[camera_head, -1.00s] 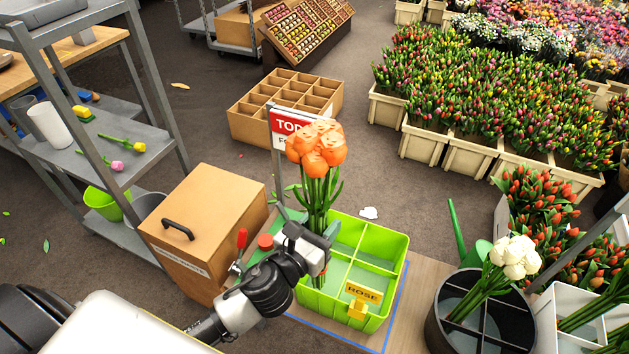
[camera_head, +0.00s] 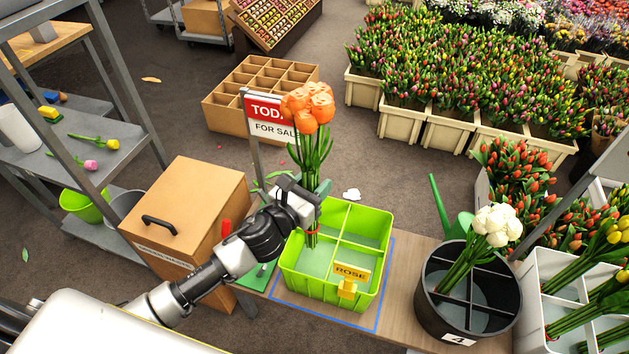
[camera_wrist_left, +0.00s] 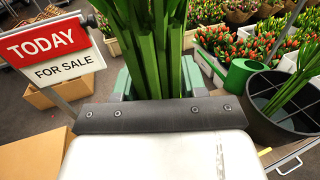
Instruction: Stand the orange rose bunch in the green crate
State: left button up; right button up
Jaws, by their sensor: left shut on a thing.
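The orange rose bunch (camera_head: 309,108) is upright in the head view, with its blooms at the top and green stems below. My left gripper (camera_head: 314,196) is shut on its stems, which also show in the left wrist view (camera_wrist_left: 152,50). The green crate (camera_head: 322,287) is divided into compartments and carries a yellow ROSE label. My right gripper is not in view.
A cardboard box (camera_head: 190,200) with a black handle stands left of the crate. A black divided bucket (camera_head: 430,305) with white flowers stands to the right. A TODAY FOR SALE sign (camera_head: 268,118) rises behind the arm, and a green watering can (camera_head: 460,222) stands behind the bucket.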

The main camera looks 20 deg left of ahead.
aim_at(314, 234)
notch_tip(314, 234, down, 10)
jog(key=b, duration=0.9)
pick_arm(q)
jog(key=shift+f+b, duration=1.4)
jog(key=shift+f, duration=5.65)
jog(key=shift+f+b, duration=0.75)
jog(key=shift+f, duration=0.05)
jog(key=shift+f+b, duration=0.75)
jog(key=shift+f, duration=0.1)
jog(key=shift+f+b, duration=0.4)
jog(key=shift+f, duration=0.05)
jog(key=shift+f+b, duration=0.45)
jog(key=shift+f, duration=0.25)
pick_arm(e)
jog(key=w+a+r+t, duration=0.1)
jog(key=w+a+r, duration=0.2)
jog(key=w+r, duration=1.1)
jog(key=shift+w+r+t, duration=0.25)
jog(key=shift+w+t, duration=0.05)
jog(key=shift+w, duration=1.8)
